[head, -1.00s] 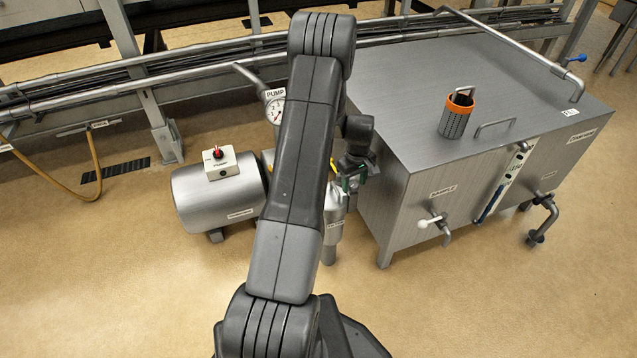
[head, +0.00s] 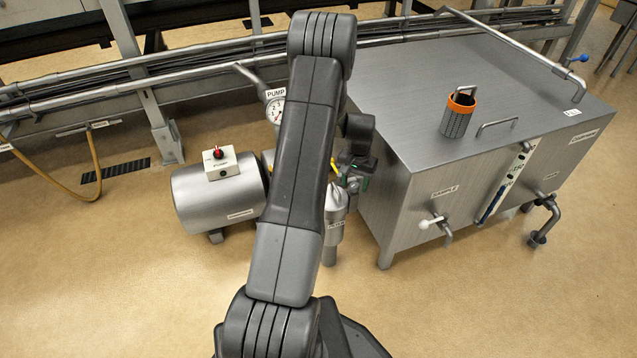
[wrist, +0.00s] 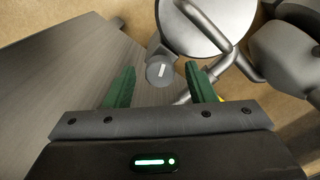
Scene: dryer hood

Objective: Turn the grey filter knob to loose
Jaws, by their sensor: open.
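The grey filter knob (wrist: 160,71) is a small round knob with a white mark on its face. In the wrist view it lies just beyond and between the green fingertips of my gripper (wrist: 162,78). My gripper is open and nothing is between the fingers; they look apart from the knob. In the head view my gripper (head: 352,184) is beside the filter body (head: 335,215), between it and the steel tank. The knob is hidden there. The filter lid with its bar handle (wrist: 208,22) is just beyond the knob in the wrist view.
The steel tank (head: 400,205) stands close on the right, with a sample valve (head: 432,221) on its front. The pump motor (head: 215,195) with a switch box is on the left. A gauge (head: 275,110) is behind my arm. The floor in front is clear.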

